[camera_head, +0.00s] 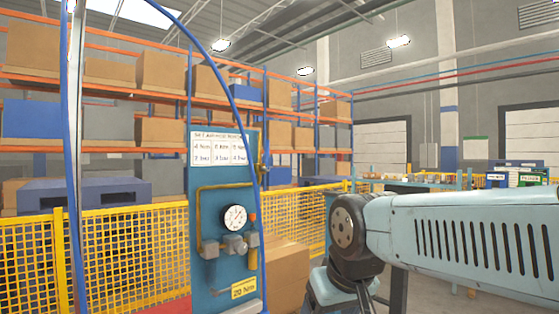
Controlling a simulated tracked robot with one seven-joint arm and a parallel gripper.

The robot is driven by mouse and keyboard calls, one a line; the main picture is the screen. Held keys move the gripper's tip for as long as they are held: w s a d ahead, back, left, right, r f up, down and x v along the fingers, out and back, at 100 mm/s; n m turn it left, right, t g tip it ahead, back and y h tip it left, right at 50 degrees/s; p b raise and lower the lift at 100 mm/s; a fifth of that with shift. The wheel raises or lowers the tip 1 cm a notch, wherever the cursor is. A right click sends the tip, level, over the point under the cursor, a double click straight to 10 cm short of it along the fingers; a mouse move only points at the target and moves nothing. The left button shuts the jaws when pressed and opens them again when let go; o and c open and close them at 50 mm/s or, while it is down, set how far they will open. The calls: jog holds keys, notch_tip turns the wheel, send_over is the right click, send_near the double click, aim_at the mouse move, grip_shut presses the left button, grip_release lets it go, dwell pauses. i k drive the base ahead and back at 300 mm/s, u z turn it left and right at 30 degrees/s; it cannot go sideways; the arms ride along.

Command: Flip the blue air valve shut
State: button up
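A blue upright panel (205,280) stands left of centre, with a white label sheet (219,149) near its top. It carries a round white pressure gauge (235,217), yellow piping (225,187) and grey fittings (235,243) below the gauge. A brass fitting (262,172) sits at the panel's right edge, by a blue hose (239,103). I cannot make out a blue valve handle or its position. My arm reaches in from the right and bends down right of the panel, apart from it in the picture. My gripper is outside the view.
Yellow mesh fencing (125,250) runs behind the panel on both sides. Orange racking (100,79) with boxes fills the back left. A bench (425,184) with small items stands behind my arm.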

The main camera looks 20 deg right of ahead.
aim_at(267, 169)
jog(key=z, duration=1.35)
jog(key=k, duration=0.7)
jog(key=u, duration=1.35)
jog(key=i, duration=1)
jog(key=u, duration=0.05)
